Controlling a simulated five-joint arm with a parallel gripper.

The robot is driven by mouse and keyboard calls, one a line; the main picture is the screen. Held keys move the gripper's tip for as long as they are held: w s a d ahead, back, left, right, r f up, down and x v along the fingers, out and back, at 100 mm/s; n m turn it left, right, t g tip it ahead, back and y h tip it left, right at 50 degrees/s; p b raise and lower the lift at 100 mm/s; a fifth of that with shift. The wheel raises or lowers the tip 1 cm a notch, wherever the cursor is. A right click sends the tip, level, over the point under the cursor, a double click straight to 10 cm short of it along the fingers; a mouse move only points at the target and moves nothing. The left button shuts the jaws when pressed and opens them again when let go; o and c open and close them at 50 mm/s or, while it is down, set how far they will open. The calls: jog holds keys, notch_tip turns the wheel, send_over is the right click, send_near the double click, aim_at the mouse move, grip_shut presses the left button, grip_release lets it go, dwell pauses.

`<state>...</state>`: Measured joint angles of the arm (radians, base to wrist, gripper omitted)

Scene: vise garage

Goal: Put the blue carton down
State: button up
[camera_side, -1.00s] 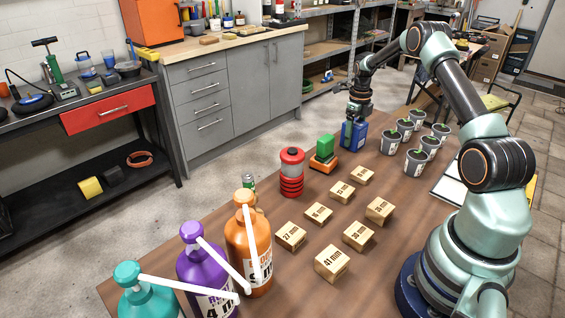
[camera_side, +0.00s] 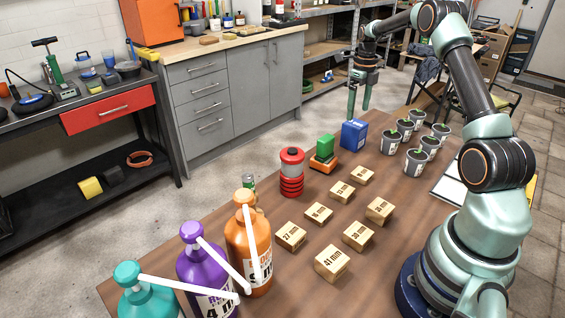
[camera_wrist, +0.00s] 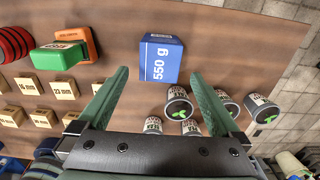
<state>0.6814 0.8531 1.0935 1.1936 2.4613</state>
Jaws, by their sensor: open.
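The blue carton (camera_side: 354,134) stands upright on the brown table near its far edge, just right of a green block on an orange base. In the wrist view the blue carton (camera_wrist: 161,58), marked 550 g, lies ahead of and between my fingers, with a gap to both. My gripper (camera_side: 358,112) is open and empty, raised above the carton with its fingers pointing down. In the wrist view my gripper (camera_wrist: 158,72) shows its two green fingers spread wide.
Several grey plant cups (camera_side: 413,162) stand right of the carton. A green block (camera_side: 325,146) on an orange base (camera_side: 323,163) and a red stack (camera_side: 291,172) stand left. Several wooden blocks (camera_side: 332,263) and pump bottles (camera_side: 248,245) fill the nearer table.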

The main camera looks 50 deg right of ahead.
jog(key=shift+r, duration=0.95)
jog(key=shift+w+a+r, duration=0.1)
jog(key=shift+a+r, duration=0.05)
jog(key=shift+r, duration=0.2)
jog(key=s+a+r+n+t+h, duration=0.1)
jog(key=a+r+n, duration=0.5)
jog(key=a+n, duration=0.25)
jog(key=a+r+n+t, duration=0.1)
jog(key=a+r+n, duration=0.5)
jog(key=a+n, duration=0.3)
jog(key=s+a+f+n+t+y, duration=0.1)
jog(key=s+a+n+t, duration=0.2)
jog(key=s+a+n, duration=0.9)
jog(key=a+n, duration=0.4)
jog(key=n, duration=0.2)
jog(key=shift+s+t, duration=0.3)
